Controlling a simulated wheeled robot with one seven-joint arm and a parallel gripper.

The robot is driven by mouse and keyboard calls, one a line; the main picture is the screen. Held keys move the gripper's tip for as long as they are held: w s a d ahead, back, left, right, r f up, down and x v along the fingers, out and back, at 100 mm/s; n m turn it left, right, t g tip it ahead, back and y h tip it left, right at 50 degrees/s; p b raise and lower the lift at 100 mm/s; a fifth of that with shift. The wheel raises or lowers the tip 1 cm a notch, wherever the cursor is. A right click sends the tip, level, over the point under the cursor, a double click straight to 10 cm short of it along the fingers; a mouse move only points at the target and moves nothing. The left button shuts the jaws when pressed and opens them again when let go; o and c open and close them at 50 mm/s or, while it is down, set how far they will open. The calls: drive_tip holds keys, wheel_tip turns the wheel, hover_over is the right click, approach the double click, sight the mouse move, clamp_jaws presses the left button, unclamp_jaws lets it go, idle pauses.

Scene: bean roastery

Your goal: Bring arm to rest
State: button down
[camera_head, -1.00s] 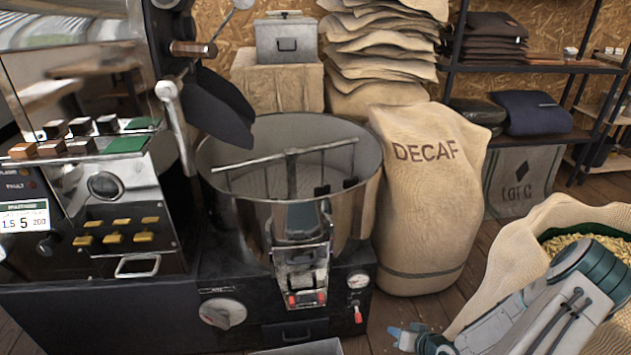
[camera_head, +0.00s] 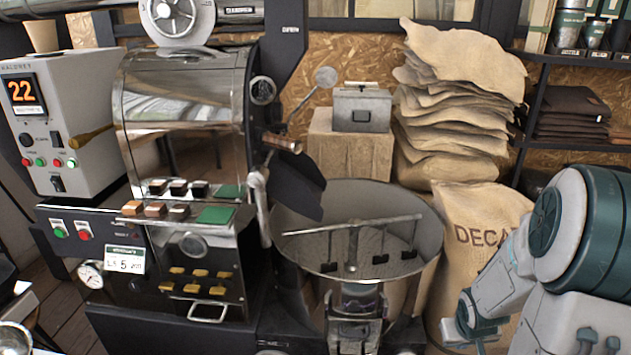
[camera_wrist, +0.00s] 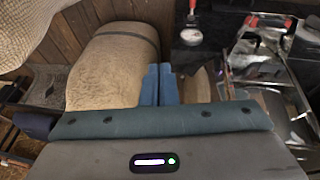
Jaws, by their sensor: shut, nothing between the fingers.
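My gripper (camera_wrist: 158,72) shows in the wrist view as two blue fingers side by side, shut with nothing between them. It points past a burlap sack (camera_wrist: 113,60) toward the dark base of the roaster, and no contact shows. In the head view my grey and teal arm is folded at the lower right, in front of the DECAF sack (camera_head: 478,212). The fingertips cannot be made out there.
The roaster (camera_head: 185,100) and its round cooling tray (camera_head: 436,220) fill the middle left. A grey control box (camera_head: 60,120) stands at far left. Stacked sacks (camera_head: 455,110) and a shelf (camera_head: 575,142) are behind. A small gauge (camera_wrist: 190,36) shows near the fingers.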

drive_tip(key=s+a+r+p, duration=0.3)
drive_tip(key=a+r, duration=0.3)
drive_tip(key=r, duration=0.4)
drive_tip(key=s+a+r+y+p, duration=0.1)
drive_tip(key=s+a+r+p, duration=0.3)
drive_tip(key=r, duration=0.5)
drive_tip(key=s+a+r+y+p, duration=0.1)
drive_tip(key=s+a+r+p, duration=0.3)
drive_tip(key=r, duration=0.6)
drive_tip(key=s+a, duration=0.2)
drive_tip(key=a, duration=0.1)
drive_tip(key=shift+a+r+g, duration=0.3)
drive_tip(key=shift+r, duration=0.05)
